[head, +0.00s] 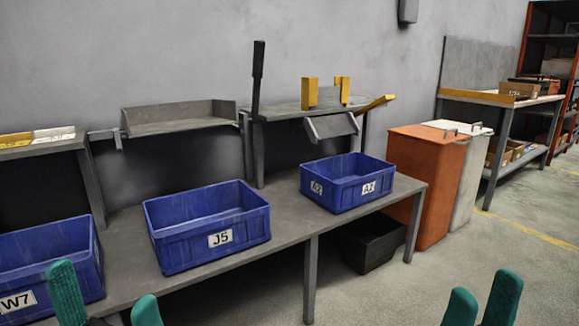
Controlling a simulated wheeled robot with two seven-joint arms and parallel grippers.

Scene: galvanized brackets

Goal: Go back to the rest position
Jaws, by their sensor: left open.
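My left gripper (106,283) shows at the lower left as two green fingers, spread apart. Nothing is visible between them. It is in front of the table's near edge, by the W7 crate. My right gripper (485,284) shows at the lower right as two green fingers with a gap between them, over bare floor and apart from everything. The lower parts of both grippers are cut off by the frame's bottom edge.
A grey table (290,222) carries blue crates W7 (70,262), J5 (175,255) and A2 (345,204). A black bin (370,252) is under it. An orange cabinet (412,165) stands right of it. The floor (530,240) at the right is clear.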

